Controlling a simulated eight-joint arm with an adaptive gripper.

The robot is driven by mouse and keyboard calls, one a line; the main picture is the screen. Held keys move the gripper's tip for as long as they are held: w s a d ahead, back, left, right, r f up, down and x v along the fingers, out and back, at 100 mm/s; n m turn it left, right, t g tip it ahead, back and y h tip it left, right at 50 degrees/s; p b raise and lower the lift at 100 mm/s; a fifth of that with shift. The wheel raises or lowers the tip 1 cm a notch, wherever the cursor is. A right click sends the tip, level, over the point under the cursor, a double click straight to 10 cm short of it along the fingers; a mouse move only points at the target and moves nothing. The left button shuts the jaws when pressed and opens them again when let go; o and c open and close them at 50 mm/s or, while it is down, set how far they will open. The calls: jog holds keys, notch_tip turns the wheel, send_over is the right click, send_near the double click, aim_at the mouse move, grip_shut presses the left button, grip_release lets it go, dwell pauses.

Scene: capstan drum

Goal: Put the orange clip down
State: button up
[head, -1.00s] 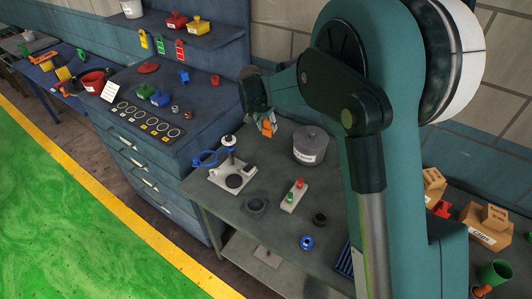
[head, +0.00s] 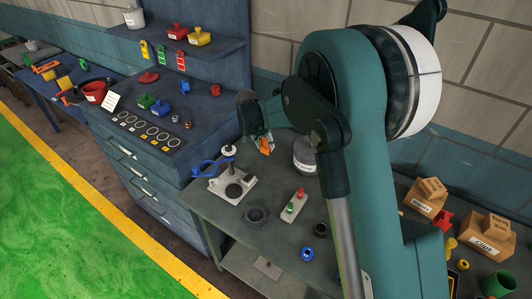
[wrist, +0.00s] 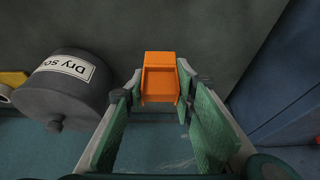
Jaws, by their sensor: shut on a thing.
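The orange clip (head: 265,147) is held up by my gripper (head: 264,139), above the far part of the grey-green bench. In the wrist view the clip (wrist: 160,80) sits between the tips of the two green-padded fingers (wrist: 160,98), with its open frame shape showing. My gripper is shut on it. The clip looks clear of the bench top, though how high it hangs is hard to tell. The fingers are small and partly hidden in the head view.
A grey canister (head: 305,157) labelled "Dry so…" stands close to the clip, partly behind my arm. On the bench (head: 225,222) are a white stand (head: 233,188), a block with red and green buttons (head: 291,206) and a dark round part (head: 257,217). A blue cabinet stands left.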

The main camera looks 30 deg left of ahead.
aim_at(265, 149)
jog(key=shift+f, duration=0.65)
jog(key=shift+f, duration=1.9)
jog(key=shift+f, duration=0.2)
jog(key=o, duration=0.8)
jog(key=shift+r, duration=0.1)
jog(key=shift+r, duration=0.1)
jog(key=shift+v, duration=6.05)
